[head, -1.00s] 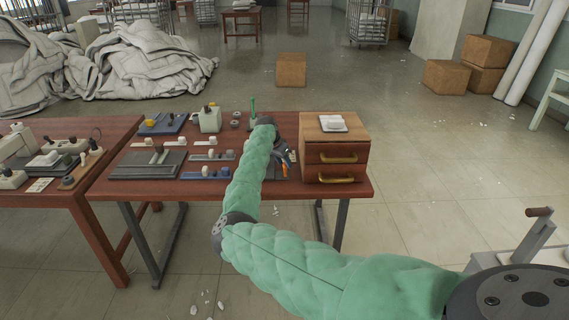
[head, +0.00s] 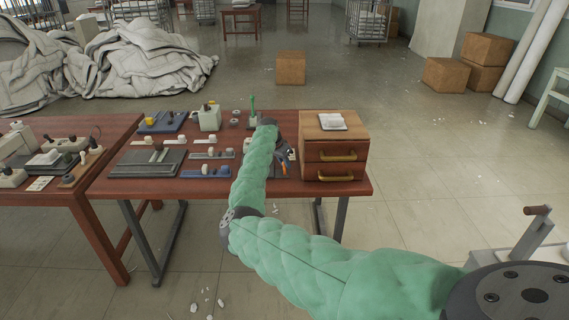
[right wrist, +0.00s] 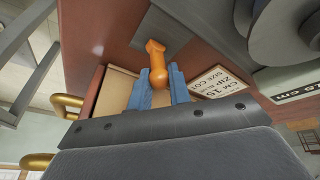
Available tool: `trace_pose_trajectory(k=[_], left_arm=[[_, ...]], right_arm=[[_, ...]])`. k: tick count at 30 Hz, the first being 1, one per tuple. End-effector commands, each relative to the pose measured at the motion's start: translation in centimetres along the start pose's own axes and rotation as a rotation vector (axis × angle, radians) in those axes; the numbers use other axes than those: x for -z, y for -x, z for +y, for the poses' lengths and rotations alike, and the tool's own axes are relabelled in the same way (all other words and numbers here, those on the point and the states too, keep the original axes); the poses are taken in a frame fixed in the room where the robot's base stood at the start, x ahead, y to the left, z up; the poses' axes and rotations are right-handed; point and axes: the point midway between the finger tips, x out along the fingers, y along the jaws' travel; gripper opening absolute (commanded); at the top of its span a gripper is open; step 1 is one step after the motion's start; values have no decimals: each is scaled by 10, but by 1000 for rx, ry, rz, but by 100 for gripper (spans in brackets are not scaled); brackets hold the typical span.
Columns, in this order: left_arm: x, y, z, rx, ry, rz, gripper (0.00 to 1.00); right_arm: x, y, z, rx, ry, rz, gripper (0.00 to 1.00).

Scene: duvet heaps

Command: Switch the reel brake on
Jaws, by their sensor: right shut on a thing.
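An orange lever handle (right wrist: 157,62) stands on a grey plate at the tabletop's edge in the right wrist view. A bit of orange also shows beside my right gripper (head: 286,160) in the head view. In the right wrist view the blue fingers of my right gripper (right wrist: 160,88) are on either side of the handle's lower, rounded end and shut on it. Grey reel-like discs (right wrist: 285,30) are close by at the upper right. My forearm hides most of the fitting in the head view. My left gripper is not in view.
A wooden drawer box (head: 333,150) with brass pulls stands just right of my right gripper. Several switches and sliders cover the red-brown table (head: 215,190) to the left. A printed card (right wrist: 215,82) lies by the fingers.

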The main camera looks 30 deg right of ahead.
Motion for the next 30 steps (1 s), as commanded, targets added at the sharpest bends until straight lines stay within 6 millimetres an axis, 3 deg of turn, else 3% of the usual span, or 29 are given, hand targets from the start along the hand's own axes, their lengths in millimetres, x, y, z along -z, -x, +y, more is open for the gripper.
trace_pose_trajectory(k=[11, 21, 29, 30], left_arm=[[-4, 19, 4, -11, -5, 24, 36], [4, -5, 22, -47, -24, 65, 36], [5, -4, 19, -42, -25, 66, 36], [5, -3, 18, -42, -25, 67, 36]], right_arm=[[7, -7, -10, -126, 68, -144, 0], [9, -6, -12, -181, 96, -204, 0], [9, -6, -12, -181, 96, -205, 0], [9, -6, -12, -181, 96, -205, 25]])
